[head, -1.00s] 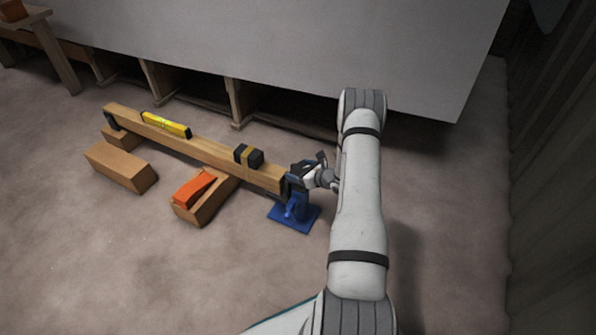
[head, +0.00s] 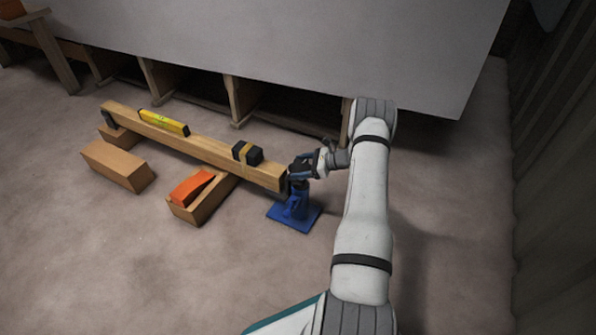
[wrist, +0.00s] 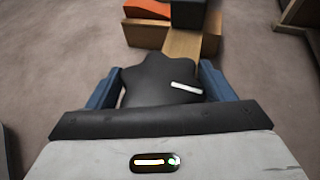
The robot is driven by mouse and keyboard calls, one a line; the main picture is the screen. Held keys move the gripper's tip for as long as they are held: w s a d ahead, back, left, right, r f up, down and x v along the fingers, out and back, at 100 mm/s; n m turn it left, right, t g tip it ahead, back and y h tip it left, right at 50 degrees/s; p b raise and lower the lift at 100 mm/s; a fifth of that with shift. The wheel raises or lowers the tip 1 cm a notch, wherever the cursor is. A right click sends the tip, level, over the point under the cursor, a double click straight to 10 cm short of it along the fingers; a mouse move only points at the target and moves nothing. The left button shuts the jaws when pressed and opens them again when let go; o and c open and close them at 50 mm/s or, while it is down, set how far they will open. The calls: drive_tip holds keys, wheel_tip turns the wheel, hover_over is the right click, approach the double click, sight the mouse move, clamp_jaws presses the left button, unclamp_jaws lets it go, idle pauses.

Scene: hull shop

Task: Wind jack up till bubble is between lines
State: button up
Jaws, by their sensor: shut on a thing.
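A blue jack (head: 294,207) stands on its blue base plate on the floor, under the right end of a long wooden beam (head: 205,147). A yellow spirit level (head: 164,122) lies on the beam's left part; its bubble is too small to read. My gripper (head: 299,172) is at the jack's top, beside the beam's end. In the wrist view its blue fingers (wrist: 161,88) are shut on a dark lobed knob (wrist: 150,80) with a white mark on its right side. The knob's lower side is hidden by my gripper.
An orange wedge (head: 192,187) lies on a wooden block (head: 205,205) in front of the beam. Another wooden block (head: 116,165) lies left. A large grey hull panel (head: 290,50) overhangs behind. Front floor is clear.

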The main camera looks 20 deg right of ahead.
sight(305, 166)
drive_tip(key=shift+s+a+f+n+g+y+b, duration=0.15)
drive_tip(key=shift+n+g+y+b, duration=0.25)
drive_tip(key=shift+n+g, duration=0.2)
drive_tip(key=shift+w+f+n+g+y+b, duration=0.1)
drive_tip(key=shift+n+g+y+b, duration=0.25)
drive_tip(key=shift+n+g, duration=0.25)
drive_tip(key=shift+s, duration=0.1)
drive_tip(key=o, duration=0.7)
drive_tip(key=shift+r, duration=0.15)
drive_tip(key=shift+d+r, duration=0.1)
drive_tip(key=shift+d, duration=0.15)
drive_tip(key=p+v, duration=0.2)
drive_tip(key=v, duration=0.5)
drive_tip(key=shift+d+p, duration=0.1)
drive_tip(key=shift+p, duration=0.2)
drive_tip(key=shift+r, duration=0.15)
